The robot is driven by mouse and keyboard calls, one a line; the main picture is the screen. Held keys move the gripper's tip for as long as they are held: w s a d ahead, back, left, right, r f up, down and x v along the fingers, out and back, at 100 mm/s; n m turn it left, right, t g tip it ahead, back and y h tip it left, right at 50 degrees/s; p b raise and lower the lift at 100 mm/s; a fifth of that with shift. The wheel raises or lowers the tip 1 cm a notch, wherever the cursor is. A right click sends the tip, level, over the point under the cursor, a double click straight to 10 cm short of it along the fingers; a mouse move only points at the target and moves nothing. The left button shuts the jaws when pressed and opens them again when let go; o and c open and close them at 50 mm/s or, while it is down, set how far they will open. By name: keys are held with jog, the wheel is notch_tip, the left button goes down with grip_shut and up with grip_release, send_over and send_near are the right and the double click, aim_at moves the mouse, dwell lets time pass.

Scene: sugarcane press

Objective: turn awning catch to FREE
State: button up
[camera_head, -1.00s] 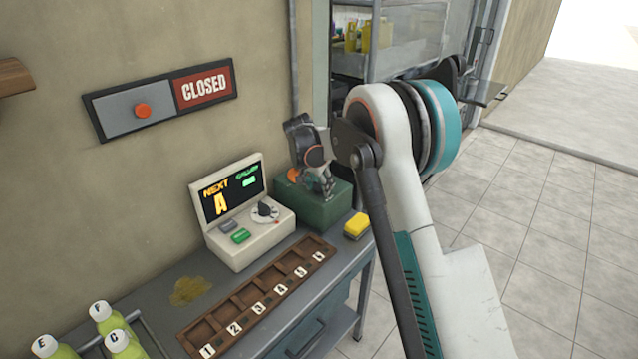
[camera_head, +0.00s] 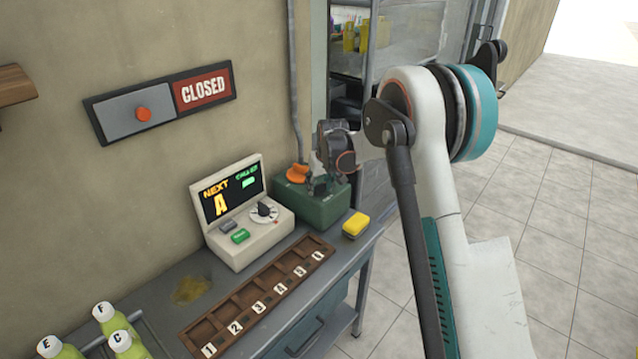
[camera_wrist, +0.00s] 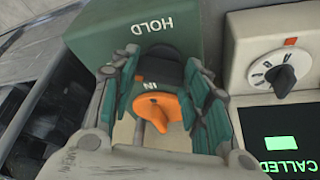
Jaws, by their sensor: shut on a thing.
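The green catch box (camera_head: 325,207) stands at the back right of the bench, beside the display unit. It also shows in the wrist view (camera_wrist: 95,45), with the word HOLD on its face. A black catch (camera_wrist: 160,68) sits on the box just below that word, upside down in the picture. My gripper (camera_wrist: 165,62) has its fingers on both sides of the catch and is shut on it. My gripper in the head view (camera_head: 322,182) is low over the box. An orange handle (camera_wrist: 160,110) marked IN lies between the fingers, nearer the camera. It shows at the box's left (camera_head: 298,174).
The display unit (camera_head: 245,225) with a dial stands close to the left of the box. A yellow block (camera_head: 355,225) lies at the bench's right edge. A numbered wooden tray (camera_head: 265,290) and green bottles (camera_head: 60,345) are nearer. A pipe (camera_head: 295,80) runs up the wall.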

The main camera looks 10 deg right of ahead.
jog(key=n+y, duration=0.1)
jog(key=n, duration=0.1)
jog(key=n+y, duration=0.1)
jog(key=n, duration=0.2)
jog(key=shift+d+g+p, duration=0.15)
jog(key=shift+g+p, duration=0.2)
jog(key=shift+g, duration=0.05)
jog(key=shift+n, duration=0.4)
jog(key=o, duration=1.1)
jog(key=shift+c, duration=0.2)
jog(key=v, duration=1.2)
jog(key=shift+w, duration=0.15)
